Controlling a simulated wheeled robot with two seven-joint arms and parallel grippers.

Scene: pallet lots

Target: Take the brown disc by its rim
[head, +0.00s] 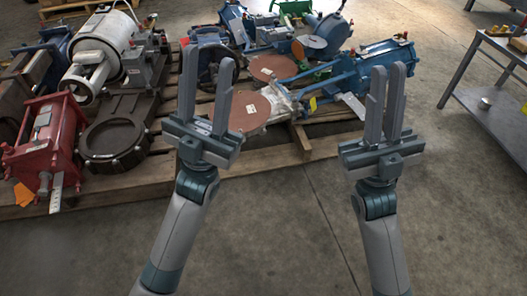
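A flat reddish-brown disc (246,112) lies on the wooden pallet, just right of my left gripper's fingers in the picture. A second brown disc (274,67) lies farther back among the blue machines; I cannot tell which one the task means. My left gripper (208,54) is open and empty, fingers pointing up and away; the left edge of the nearer disc is close to its right finger. I cannot tell whether they touch.
The pallet (275,157) carries several machines: a red one (44,140), a dark round flange (112,145), a white motor (97,56) and a blue cylinder (370,62). A grey metal table (498,108) stands at right. The concrete floor in front is clear.

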